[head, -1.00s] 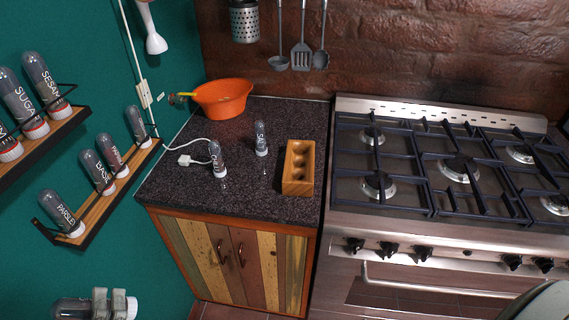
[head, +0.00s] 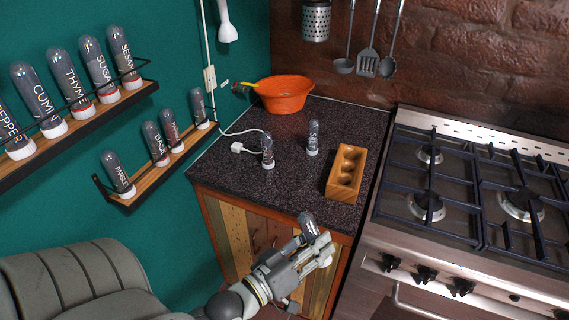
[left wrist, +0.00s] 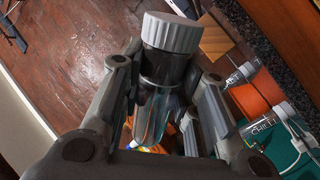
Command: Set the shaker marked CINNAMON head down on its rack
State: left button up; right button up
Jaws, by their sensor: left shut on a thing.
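My left gripper (head: 318,250) is shut on a shaker (head: 307,224) with a dark clear body. It holds it in front of the counter's front edge. The left wrist view shows the shaker's white ridged cap (left wrist: 172,33) and its glass body between the fingers; no label on it is readable. The lower wall rack (head: 130,198) holds several shakers head down, PARSLEY (head: 117,172) at its near end, with a gap beside it. The upper rack (head: 83,116) holds a row with PEPPER, CUMIN, THYME, SUGAR and SESAME. My right gripper is not in view.
Two shakers (head: 268,152) (head: 313,138) stand on the dark counter (head: 300,185), near a wooden block with hollows (head: 333,185) and an orange bowl (head: 285,97). A white cable lies at the left. The stove (head: 450,205) is at the right.

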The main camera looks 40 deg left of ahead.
pick_arm(q)
jog(key=w+a+r+m+g+h+b, duration=0.1)
jog(key=w+a+m, duration=0.3)
jog(key=w+a, duration=0.5)
jog(key=w+a+r+m+h+b, duration=0.1)
jog(key=w+a+m, duration=0.35)
jog(key=a, duration=0.85)
jog(key=shift+n, duration=0.25)
jog(key=shift+w+d+f+b, duration=0.1)
jog(key=shift+w+f+b, duration=0.05)
jog(key=shift+f+b, duration=2.2)
jog(key=shift+f, duration=0.6)
jog(key=o, duration=1.1)
jog(key=shift+c, duration=0.2)
